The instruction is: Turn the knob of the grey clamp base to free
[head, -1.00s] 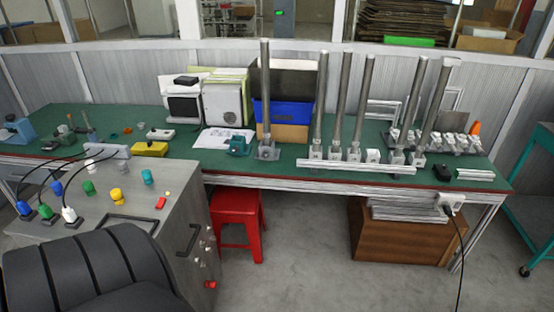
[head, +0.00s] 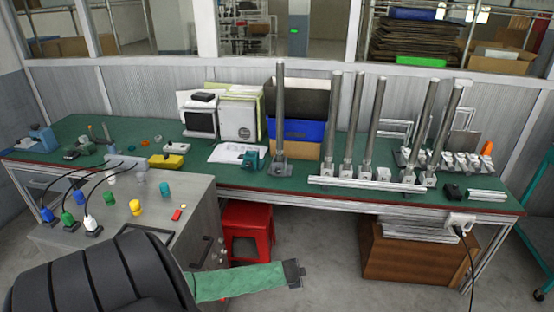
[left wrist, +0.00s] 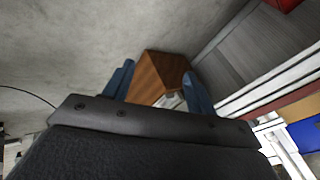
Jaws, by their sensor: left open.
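The lone grey clamp base (head: 279,166) stands on the green bench top, holding an upright metal pole (head: 280,105). Several similar grey bases with poles, including one base (head: 346,171), stand to its right. I cannot tell which one is meant, and no knob can be made out at this size. My left gripper (head: 295,273) is low in front of the bench, below and apart from the bases. In the left wrist view (left wrist: 157,76) its two blue fingers are open, with nothing between them. My right gripper is out of view.
A teal device (head: 251,163) sits just left of the lone base. A long metal rail (head: 365,186) lies before the other bases. A red stool (head: 247,226) and a brown wooden box (head: 410,256) stand under the bench. A grey cabinet (head: 190,216) is at left.

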